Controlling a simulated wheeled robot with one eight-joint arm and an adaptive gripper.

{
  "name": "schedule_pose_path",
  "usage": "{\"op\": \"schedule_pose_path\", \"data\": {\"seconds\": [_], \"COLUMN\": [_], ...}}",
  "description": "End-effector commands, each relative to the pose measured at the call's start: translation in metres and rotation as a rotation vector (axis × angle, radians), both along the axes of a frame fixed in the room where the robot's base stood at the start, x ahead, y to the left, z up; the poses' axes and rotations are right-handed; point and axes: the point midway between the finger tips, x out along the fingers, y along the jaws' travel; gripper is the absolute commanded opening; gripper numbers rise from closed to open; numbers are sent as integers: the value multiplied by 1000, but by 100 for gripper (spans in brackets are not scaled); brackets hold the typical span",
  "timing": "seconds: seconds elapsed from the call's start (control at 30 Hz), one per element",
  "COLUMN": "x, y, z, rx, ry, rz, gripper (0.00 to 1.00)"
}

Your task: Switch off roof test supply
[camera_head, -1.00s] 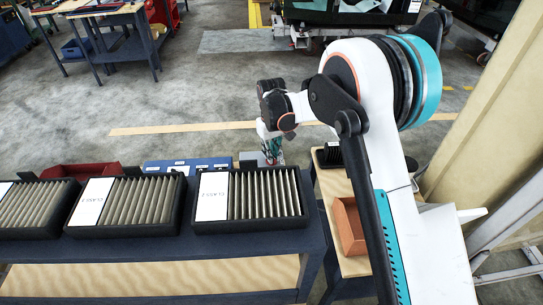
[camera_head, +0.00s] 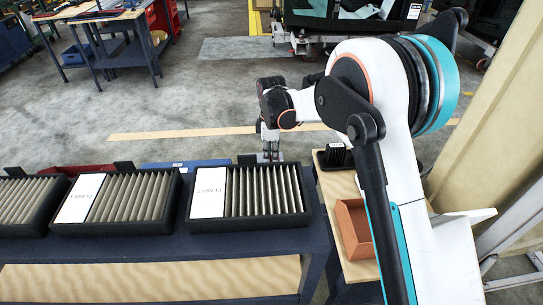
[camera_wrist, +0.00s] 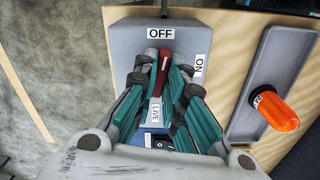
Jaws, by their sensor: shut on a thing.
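In the wrist view a grey switch box (camera_wrist: 125,48) carries an OFF label (camera_wrist: 160,33) at its far side and an ON label (camera_wrist: 199,65) at its right. My gripper (camera_wrist: 163,74) is shut on the red switch lever (camera_wrist: 163,68), with teal fingers on both sides of it. The lever's red end points toward OFF. A LIVE label (camera_wrist: 155,112) shows between the fingers. In the head view my gripper (camera_head: 270,153) is small, behind the trays, and the switch is largely hidden there.
Black trays of filters (camera_head: 250,222) stand on a blue bench (camera_head: 160,252). An orange-brown bin (camera_head: 352,230) sits on the wooden side table. Open floor (camera_head: 190,110) lies beyond.

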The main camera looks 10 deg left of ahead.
Motion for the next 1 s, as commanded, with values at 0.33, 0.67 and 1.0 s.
{"op": "schedule_pose_path", "data": {"seconds": [0.33,0.67,1.0], "x": [0,0,1], "y": [0,0,0], "z": [0,0,0], "rx": [0,0,0], "ry": [-1,-2,-2], "rz": [176,224,225], "gripper": [0,0,18]}}
